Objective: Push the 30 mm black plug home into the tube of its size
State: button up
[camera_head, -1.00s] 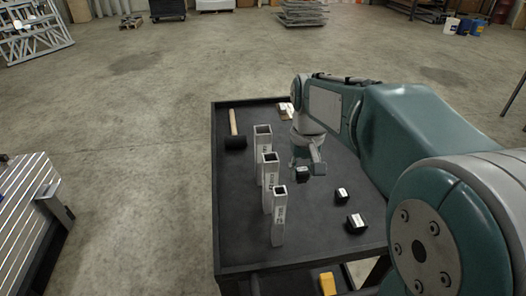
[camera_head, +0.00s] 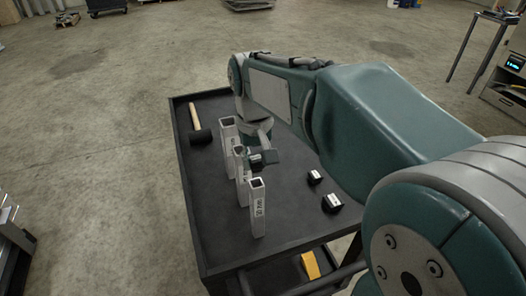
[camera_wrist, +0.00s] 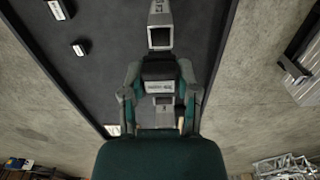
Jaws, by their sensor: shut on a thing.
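Three grey square tubes stand upright in a row on the dark table: the near tube (camera_head: 257,212), the middle tube (camera_head: 240,170) and the far tube (camera_head: 228,138). My gripper (camera_head: 259,157) is shut on a black plug with a pale label (camera_wrist: 158,87). In the head view the held plug is close to the middle tube's top, partly hidden. My gripper (camera_wrist: 158,75) shows in the wrist view with a finger on either side of the plug. The near tube's open end (camera_wrist: 161,38) is above it there. Contact between plug and tube cannot be told. Size labels are unreadable.
Two loose black plugs (camera_head: 315,177) (camera_head: 331,203) lie on the table to the right of the tubes. A mallet (camera_head: 200,135) with a wooden handle lies at the far left. A yellow object (camera_head: 310,265) is below the table's near edge. The table (camera_head: 215,240) has a raised rim.

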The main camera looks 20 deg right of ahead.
aim_at(260, 170)
jog(key=shift+a+f, duration=0.7)
jog(key=shift+a, duration=0.1)
jog(key=shift+d+f, duration=0.35)
jog(key=shift+d, duration=0.25)
jog(key=shift+d+f, duration=0.3)
jog(key=shift+d, duration=0.3)
jog(key=shift+d+f, duration=0.1)
jog(key=shift+f, duration=0.3)
jog(key=shift+a+f, duration=0.45)
jog(key=shift+a, duration=0.15)
jog(key=shift+a+f, duration=0.3)
jog(key=shift+a, duration=0.1)
grip_shut()
jog(key=shift+d+f, duration=0.25)
jog(key=shift+d, duration=0.35)
